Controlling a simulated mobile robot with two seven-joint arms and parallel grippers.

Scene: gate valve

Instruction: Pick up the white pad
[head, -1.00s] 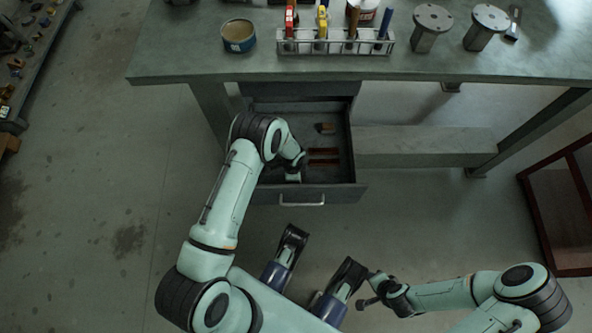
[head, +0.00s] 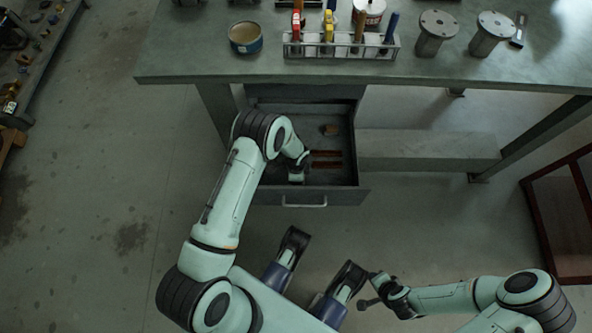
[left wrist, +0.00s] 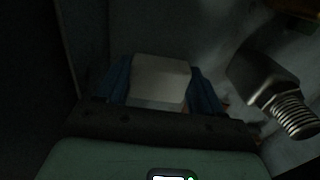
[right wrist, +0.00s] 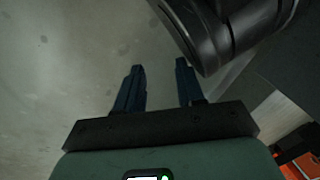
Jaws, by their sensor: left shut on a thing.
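The white pad (left wrist: 160,80) shows in the left wrist view as a pale block between the two blue fingers of my left gripper (left wrist: 162,88), which is shut on it. In the head view my left gripper (head: 297,175) reaches down into the open drawer (head: 345,187), and my own arm hides the pad there. My right gripper (right wrist: 160,88) has its fingers apart with nothing between them in the right wrist view. In the head view it is held low at the right, near my base.
A threaded metal fitting (left wrist: 275,95) lies right of my left gripper. The drawer also holds a small brown block (head: 330,130) and reddish bars (head: 326,158). The bench top (head: 190,65) overhangs behind, with a tool rack (head: 342,50) and tin (head: 245,40).

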